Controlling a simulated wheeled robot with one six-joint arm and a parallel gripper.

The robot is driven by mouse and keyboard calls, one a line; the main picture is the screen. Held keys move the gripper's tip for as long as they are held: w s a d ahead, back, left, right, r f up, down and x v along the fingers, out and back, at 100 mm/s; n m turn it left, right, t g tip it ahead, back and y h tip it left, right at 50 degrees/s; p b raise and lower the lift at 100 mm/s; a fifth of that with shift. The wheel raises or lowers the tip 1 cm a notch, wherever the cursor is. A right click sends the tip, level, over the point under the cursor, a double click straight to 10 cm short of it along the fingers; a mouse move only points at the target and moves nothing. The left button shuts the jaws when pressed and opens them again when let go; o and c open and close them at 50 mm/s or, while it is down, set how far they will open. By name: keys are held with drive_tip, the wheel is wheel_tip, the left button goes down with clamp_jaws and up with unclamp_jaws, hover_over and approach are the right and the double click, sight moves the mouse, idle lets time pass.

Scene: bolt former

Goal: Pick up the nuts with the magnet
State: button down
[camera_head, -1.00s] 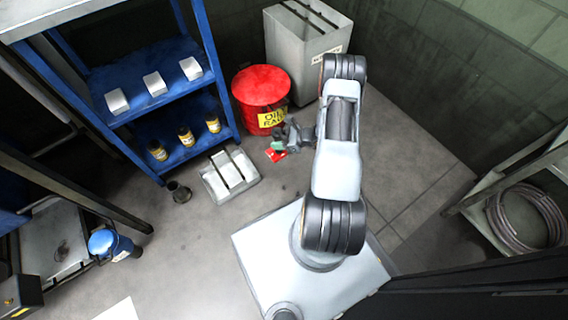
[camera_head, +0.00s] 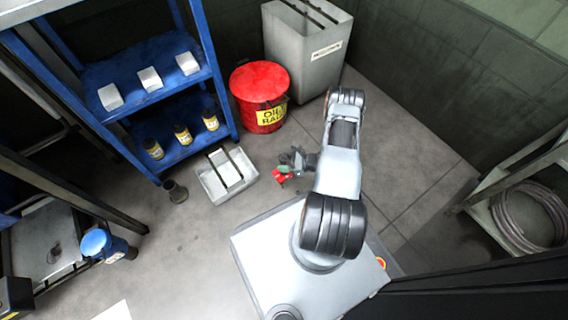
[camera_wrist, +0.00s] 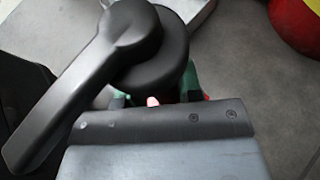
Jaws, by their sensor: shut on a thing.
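My gripper (camera_head: 291,162) hangs over the floor in front of the red oil-rag can, shut on a small tool with green and red parts, which I take for the magnet (camera_head: 281,178). In the wrist view, a dark round piece with a long handle (camera_wrist: 150,48) covers much of the view. Green and red bits show behind it near the gripper's front edge (camera_wrist: 160,115). The fingertips are mostly hidden. I cannot make out any nuts in either view.
A pale divided tray (camera_head: 212,190) and a dark cup (camera_head: 175,191) sit on the floor to the left. The red can (camera_head: 258,82) and a grey bin (camera_head: 300,60) stand behind. A blue shelf (camera_head: 150,98) is at left.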

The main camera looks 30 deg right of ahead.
drive_tip(key=shift+f+b, duration=1.2)
drive_tip(key=shift+f, duration=1.7)
drive_tip(key=shift+r, duration=0.1)
drive_tip(key=shift+r+p, duration=3.1)
drive_tip(key=shift+r, duration=0.8)
